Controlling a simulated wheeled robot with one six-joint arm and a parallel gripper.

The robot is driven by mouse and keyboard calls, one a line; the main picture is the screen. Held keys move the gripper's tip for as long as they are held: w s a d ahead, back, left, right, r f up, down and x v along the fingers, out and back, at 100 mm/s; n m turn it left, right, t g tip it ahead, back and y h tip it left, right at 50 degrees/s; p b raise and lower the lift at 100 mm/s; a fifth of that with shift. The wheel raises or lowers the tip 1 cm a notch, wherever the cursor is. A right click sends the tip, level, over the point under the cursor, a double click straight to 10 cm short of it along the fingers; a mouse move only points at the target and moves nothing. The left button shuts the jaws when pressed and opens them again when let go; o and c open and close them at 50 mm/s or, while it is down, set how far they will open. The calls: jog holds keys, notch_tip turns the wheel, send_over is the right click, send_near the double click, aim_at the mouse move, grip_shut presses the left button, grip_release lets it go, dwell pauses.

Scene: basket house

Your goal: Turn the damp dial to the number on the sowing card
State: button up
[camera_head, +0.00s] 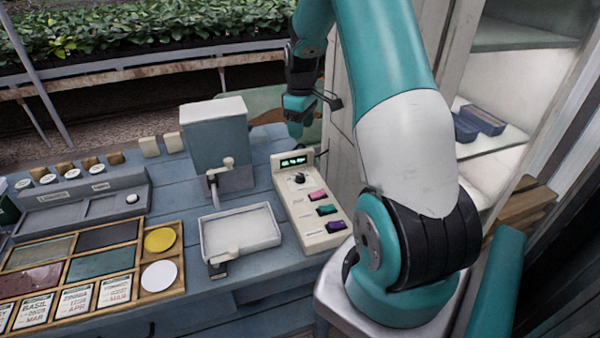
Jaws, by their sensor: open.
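A cream control box (312,212) lies on the blue bench in the middle. It has a small lit green display (293,161), too small to read surely, and a dark round dial (298,178) below it.
A grey-blue dispenser (215,138) with a spout stands left of the box, a white tray (240,232) before it. The wooden compartment tray (178,220) and a grey rack (83,205) fill the left. A shelf with blue containers (478,122) is at right.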

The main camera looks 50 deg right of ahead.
aim_at(300, 175)
notch_tip(300, 175, down, 16)
jog(key=p, duration=0.2)
jog(key=shift+a+f+p, duration=0.15)
jog(key=shift+p, duration=0.25)
jog(key=c, duration=0.9)
